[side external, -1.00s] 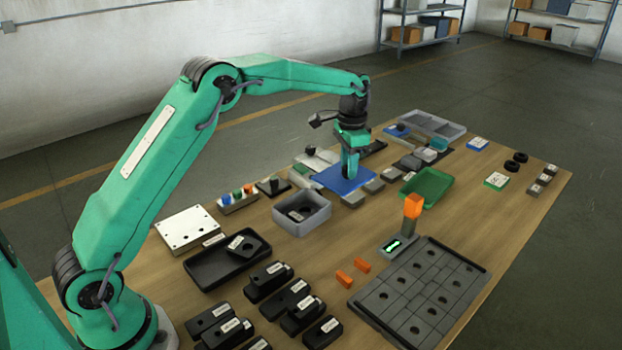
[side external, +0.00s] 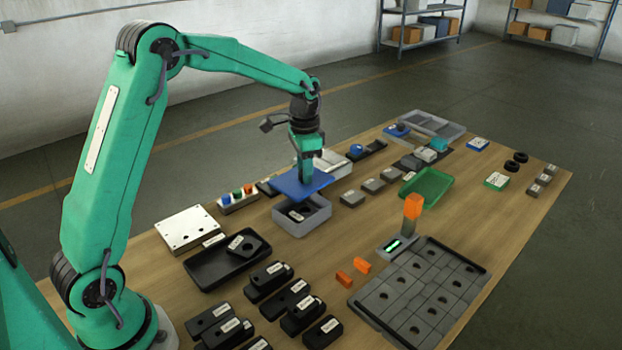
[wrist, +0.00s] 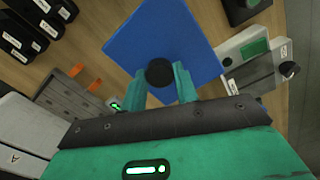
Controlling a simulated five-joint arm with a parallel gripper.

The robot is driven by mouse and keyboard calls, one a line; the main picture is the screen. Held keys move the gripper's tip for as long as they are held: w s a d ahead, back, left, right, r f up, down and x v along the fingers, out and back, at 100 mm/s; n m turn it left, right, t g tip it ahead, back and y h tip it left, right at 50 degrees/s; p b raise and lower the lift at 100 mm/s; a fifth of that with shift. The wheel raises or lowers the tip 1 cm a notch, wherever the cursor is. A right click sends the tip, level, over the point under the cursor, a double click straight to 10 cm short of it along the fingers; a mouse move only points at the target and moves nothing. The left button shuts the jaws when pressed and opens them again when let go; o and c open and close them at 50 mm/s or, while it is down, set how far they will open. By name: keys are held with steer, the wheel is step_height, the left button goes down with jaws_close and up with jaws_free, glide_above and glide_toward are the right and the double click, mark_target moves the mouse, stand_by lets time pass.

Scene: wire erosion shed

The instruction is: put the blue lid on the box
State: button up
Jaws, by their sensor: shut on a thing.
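The blue lid (side external: 302,183) is a flat square plate, and it also shows in the wrist view (wrist: 165,40) with a round black knob (wrist: 159,72). My gripper (side external: 304,173) is shut on the lid's knob, with one finger on each side of it in the wrist view (wrist: 160,82). The grey open box (side external: 302,218) stands on the table, with a dark labelled part (side external: 296,214) inside. The lid hangs above the back of the box, and the box's front and part of its inside stay visible. The box is hidden in the wrist view.
A block with coloured knobs (side external: 237,199) and a white plate (side external: 187,229) stand left of the box. A black tray (side external: 215,275) lies in front. Several small grey blocks (side external: 352,199) and a green tray (side external: 443,187) lie to the right.

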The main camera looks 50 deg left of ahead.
steer(key=shift+f, duration=0.1)
steer(key=shift+f, duration=3.05)
steer(key=shift+f, duration=0.2)
stand_by(0.3)
steer(key=o, duration=1.6)
steer(key=shift+c, duration=0.2)
steer(key=shift+r, duration=0.2)
steer(key=shift+r, duration=3.3)
steer(key=shift+c, duration=0.5)
